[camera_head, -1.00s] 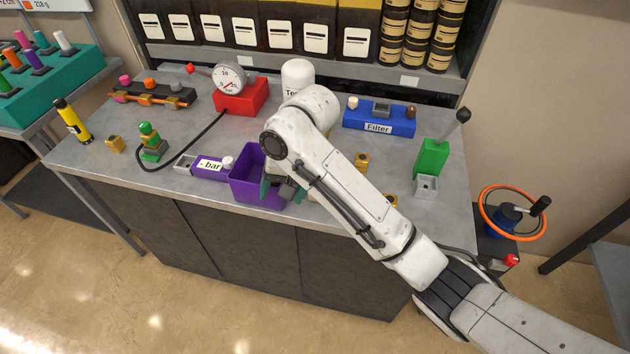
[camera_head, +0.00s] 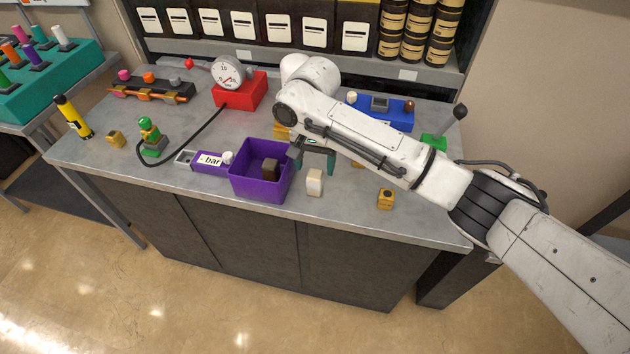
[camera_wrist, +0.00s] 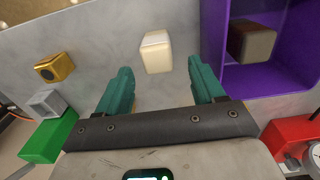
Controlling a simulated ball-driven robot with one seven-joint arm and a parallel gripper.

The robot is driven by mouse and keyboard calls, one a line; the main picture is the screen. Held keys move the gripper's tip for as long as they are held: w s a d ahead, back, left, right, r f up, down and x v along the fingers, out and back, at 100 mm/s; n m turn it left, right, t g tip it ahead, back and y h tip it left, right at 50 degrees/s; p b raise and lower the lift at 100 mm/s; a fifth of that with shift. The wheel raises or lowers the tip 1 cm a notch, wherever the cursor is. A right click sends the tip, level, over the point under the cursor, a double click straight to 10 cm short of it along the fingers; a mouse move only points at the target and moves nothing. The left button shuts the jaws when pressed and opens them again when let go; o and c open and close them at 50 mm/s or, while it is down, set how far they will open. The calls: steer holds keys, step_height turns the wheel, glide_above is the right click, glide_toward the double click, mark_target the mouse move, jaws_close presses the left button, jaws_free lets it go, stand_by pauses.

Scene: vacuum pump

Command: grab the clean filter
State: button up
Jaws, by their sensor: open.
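The clean filter is a cream-white block (camera_head: 315,182) standing upright on the grey bench, just right of the purple bin. In the wrist view the clean filter (camera_wrist: 156,52) lies ahead of and between my teal fingers, apart from both. My gripper (camera_head: 315,161) is open and empty, a little behind and above the block; in the wrist view its fingers (camera_wrist: 160,75) are spread wide. A dark brown block (camera_head: 271,168), which looks like a used filter, sits inside the purple bin (camera_head: 258,190); it also shows in the wrist view (camera_wrist: 250,42).
A brass block (camera_head: 386,199) stands right of the clean filter. The blue filter stand (camera_head: 395,119) and a green lever block (camera_head: 434,142) are partly behind my arm. The red gauge box (camera_head: 240,92) stands at the back. The bench front beside the clean filter is clear.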

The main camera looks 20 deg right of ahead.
mark_target(315, 174)
steer(key=f, duration=0.5)
steer(key=shift+s+a+p, duration=0.1)
steer(key=shift+s+p, duration=0.25)
steer(key=shift+p, duration=0.05)
steer(key=c, duration=1.1)
